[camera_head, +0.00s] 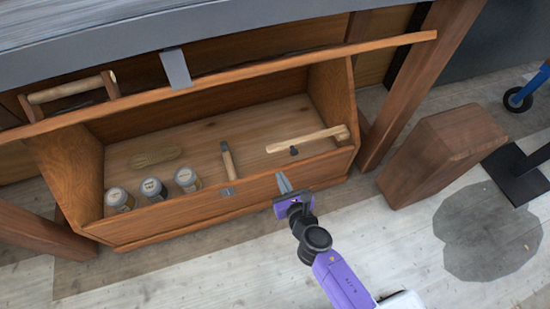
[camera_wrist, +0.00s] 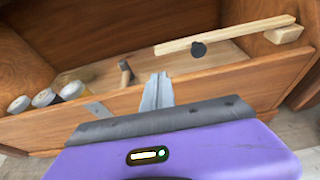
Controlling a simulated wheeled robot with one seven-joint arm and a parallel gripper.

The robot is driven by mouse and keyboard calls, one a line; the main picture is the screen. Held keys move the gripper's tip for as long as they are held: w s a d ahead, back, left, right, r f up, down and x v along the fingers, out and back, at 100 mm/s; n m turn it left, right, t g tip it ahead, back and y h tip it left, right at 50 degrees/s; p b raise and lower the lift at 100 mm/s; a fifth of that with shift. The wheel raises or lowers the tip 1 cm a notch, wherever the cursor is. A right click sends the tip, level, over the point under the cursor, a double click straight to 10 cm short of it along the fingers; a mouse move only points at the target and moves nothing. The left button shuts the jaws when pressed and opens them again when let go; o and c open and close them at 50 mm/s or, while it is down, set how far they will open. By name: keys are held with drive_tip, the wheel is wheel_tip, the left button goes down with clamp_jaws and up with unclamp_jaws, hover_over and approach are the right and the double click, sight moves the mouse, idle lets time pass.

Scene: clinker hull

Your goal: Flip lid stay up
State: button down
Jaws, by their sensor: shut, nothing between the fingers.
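The lid stay looks like the pale wooden bar (camera_head: 300,141) at the right inside the open wooden chest. It lies low and nearly level, one end at a small block by the right wall, with a dark knob (camera_head: 294,151) near its left part. The bar also shows in the wrist view (camera_wrist: 225,35), with the knob (camera_wrist: 198,49) below it. A long board (camera_head: 250,72) with a metal plate runs above the chest and looks like the raised lid. My gripper (camera_head: 284,183) is shut and empty at the chest's front wall, below and apart from the bar; its fingers (camera_wrist: 158,88) point toward the chest.
The chest's front wall (camera_head: 235,194) stands between my wrist and the chest floor. Several jars (camera_head: 152,187), a brush (camera_head: 155,157) and a hammer-like tool (camera_head: 228,160) lie inside. A table leg and a wooden block (camera_head: 440,153) stand to the right. A bench overhangs behind.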

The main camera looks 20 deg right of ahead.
idle(0.4)
drive_tip(key=b+x, duration=0.3)
drive_tip(key=x, duration=0.7)
drive_tip(key=shift+b, duration=0.3)
drive_tip(key=shift+r, duration=0.1)
